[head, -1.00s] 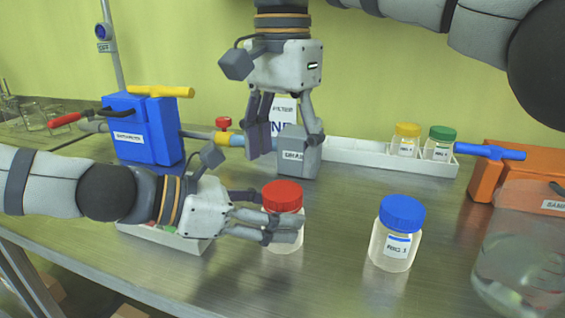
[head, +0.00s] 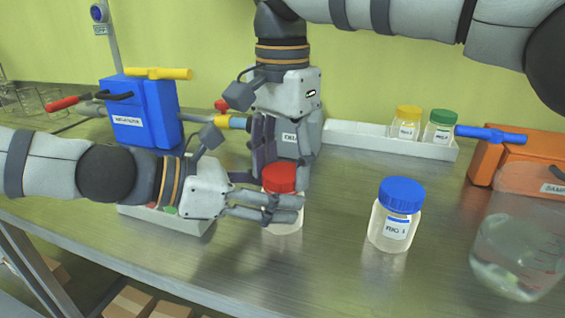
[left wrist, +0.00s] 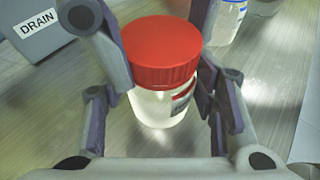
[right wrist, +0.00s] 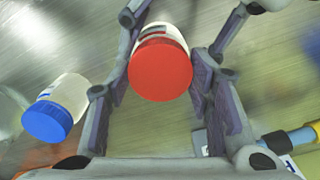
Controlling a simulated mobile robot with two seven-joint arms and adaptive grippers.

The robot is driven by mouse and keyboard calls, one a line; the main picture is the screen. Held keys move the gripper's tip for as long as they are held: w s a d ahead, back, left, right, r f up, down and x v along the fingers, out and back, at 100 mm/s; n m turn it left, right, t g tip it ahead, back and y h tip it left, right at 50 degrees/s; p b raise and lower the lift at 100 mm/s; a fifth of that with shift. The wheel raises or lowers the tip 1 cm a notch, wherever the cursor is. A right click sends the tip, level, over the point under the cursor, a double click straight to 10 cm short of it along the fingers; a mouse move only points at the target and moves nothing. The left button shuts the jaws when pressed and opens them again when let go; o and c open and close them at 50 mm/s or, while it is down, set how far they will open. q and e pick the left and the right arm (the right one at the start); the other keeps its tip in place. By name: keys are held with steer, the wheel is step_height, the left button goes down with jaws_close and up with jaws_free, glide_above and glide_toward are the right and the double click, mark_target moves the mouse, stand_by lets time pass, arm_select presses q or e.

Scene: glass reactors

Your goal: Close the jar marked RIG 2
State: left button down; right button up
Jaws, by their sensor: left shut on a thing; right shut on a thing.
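A clear jar (head: 284,222) with a red lid (head: 280,178) stands upright on the metal bench. My left gripper (head: 268,200) is shut on the jar from the left. In the left wrist view the jar body (left wrist: 160,108) shows between the fingers under the red lid (left wrist: 160,52); its label is turned aside and unreadable. My right gripper (head: 284,174) reaches down from above and is shut on the red lid, which also shows in the right wrist view (right wrist: 160,68). The lid sits on the jar mouth; I cannot tell how tight it is.
A blue-lidded jar (head: 396,222) stands to the right, and a glass vessel of liquid (head: 515,255) beyond it. A white rack (head: 360,142) with yellow- and green-lidded jars is behind. A grey DRAIN box (left wrist: 40,30), blue box (head: 140,115) and orange box (head: 510,165) stand around.

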steer(key=m, duration=0.3)
steer(key=o, duration=1.3)
steer(key=shift+c, duration=0.2)
steer(key=shift+r, duration=0.1)
steer(key=shift+r, duration=2.15)
